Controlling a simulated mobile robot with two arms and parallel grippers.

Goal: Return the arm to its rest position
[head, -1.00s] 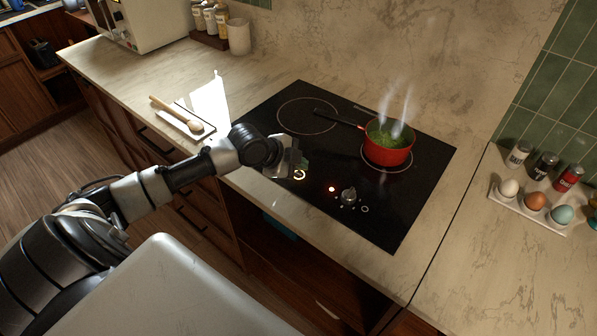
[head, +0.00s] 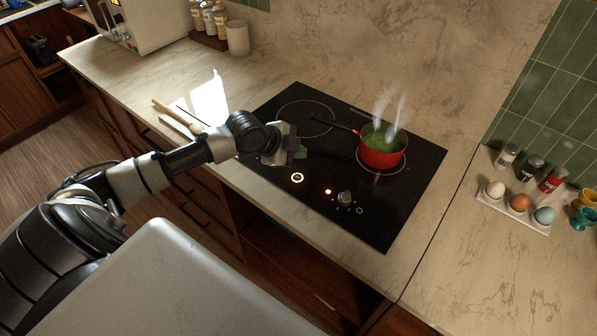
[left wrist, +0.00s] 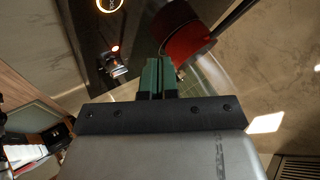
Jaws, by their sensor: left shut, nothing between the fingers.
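My left arm comes in from the left in the head view, with its left gripper (head: 300,151) above the left front part of the black cooktop (head: 335,205). The gripper is shut and empty. In the left wrist view its green fingertips (left wrist: 159,75) are pressed together. A red pot (head: 382,157) with green contents steams on the right rear zone, to the right of the gripper and apart from it. The pot also shows in the left wrist view (left wrist: 185,35). My right gripper is not in view.
A knob (head: 345,197) and lit rings sit at the cooktop's front. A wooden spoon (head: 178,114) lies on the counter at the left. An egg tray (head: 512,210) and several shakers stand at the right. The counter's front edge runs below the arm.

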